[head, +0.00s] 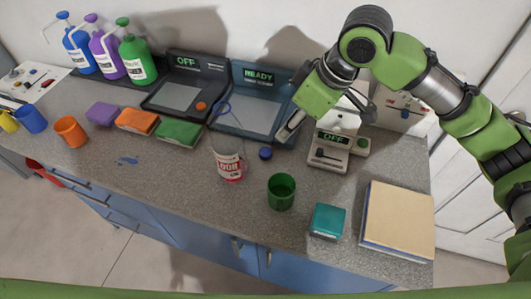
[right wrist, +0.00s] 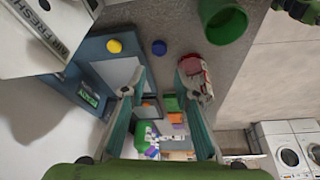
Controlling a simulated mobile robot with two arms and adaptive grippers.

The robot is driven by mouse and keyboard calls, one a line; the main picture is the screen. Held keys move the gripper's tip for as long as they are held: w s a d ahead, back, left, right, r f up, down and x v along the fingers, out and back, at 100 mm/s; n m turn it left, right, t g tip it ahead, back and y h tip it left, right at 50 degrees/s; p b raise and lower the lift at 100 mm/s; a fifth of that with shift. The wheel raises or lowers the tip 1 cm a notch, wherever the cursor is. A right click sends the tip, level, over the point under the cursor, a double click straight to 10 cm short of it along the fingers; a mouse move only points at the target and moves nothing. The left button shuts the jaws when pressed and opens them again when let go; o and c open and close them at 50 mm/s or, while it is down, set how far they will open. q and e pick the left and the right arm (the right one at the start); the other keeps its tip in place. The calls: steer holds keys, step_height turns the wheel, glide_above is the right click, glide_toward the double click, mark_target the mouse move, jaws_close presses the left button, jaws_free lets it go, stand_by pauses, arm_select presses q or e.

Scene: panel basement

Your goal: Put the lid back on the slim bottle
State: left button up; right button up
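A small round blue lid (head: 265,153) lies on the counter in front of the tray marked READY. It also shows in the right wrist view (right wrist: 159,47), beside a round yellow cap (right wrist: 114,45) at the tray. My right gripper (head: 288,128) is low over the right side of the tray. Its two fingers (right wrist: 158,75) are apart with nothing between them. Pump bottles in blue (head: 76,45), purple (head: 106,48) and green (head: 137,55) stand at the back left. I cannot tell which thing is the slim bottle. My left gripper is not in view.
A red and white can (head: 229,165), green cup (head: 281,191), teal box (head: 327,221) and tan book (head: 397,217) stand along the front right. A scale-like device (head: 329,150) is right of my gripper. A white FRESH carton (right wrist: 35,35) is close in the wrist view.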

glide_above(266, 152)
steer(key=s+d, duration=0.2)
steer(key=d, duration=0.1)
steer(key=f, duration=0.8)
steer(key=shift+w+a, duration=0.2)
steer(key=shift+a, duration=0.05)
steer(key=shift+p+x, duration=0.75)
steer(key=shift+x, duration=1.9)
steer(key=shift+r, duration=0.1)
steer(key=c, duration=0.3)
